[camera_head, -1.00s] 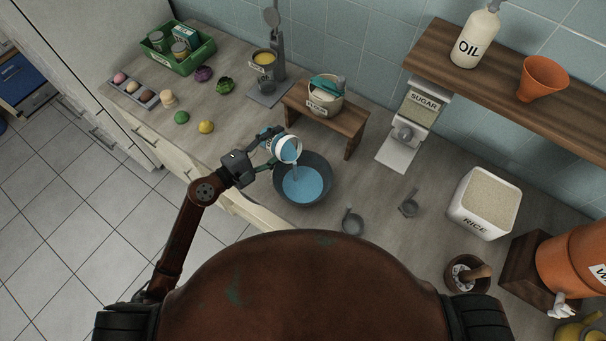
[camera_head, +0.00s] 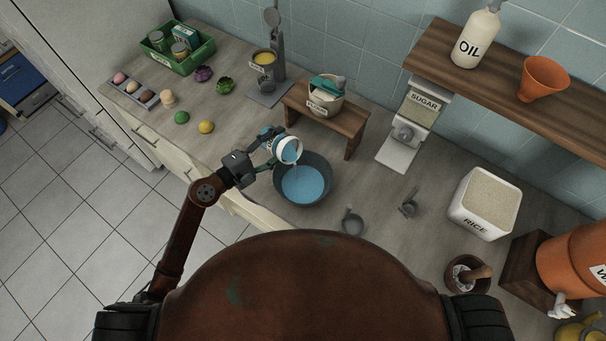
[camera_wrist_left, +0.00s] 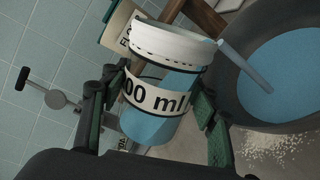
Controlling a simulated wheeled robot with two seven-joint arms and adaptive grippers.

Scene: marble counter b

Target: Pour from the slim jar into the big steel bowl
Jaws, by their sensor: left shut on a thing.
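The slim jar (camera_head: 287,149) has clear walls, a white rim and an "ml" label; part of its number is hidden. It is tilted, with its mouth toward the big steel bowl (camera_head: 319,164). My left gripper (camera_head: 268,151) is shut around the jar's sides and holds it above the bowl's left edge. In the left wrist view, blue liquid shows inside the jar (camera_wrist_left: 150,127), and a blue stream (camera_wrist_left: 244,66) runs from its lip into the bowl (camera_wrist_left: 229,91). Blue liquid (camera_head: 303,186) covers the bowl's bottom. My right gripper is not in view.
A wooden stand (camera_head: 353,127) with a flour container is behind the bowl. Two small grey scoops (camera_head: 352,223) (camera_head: 408,207) lie to its right. White grains (camera_wrist_left: 274,152) lie on the counter beside the bowl. A rice bin (camera_head: 482,204) stands farther right.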

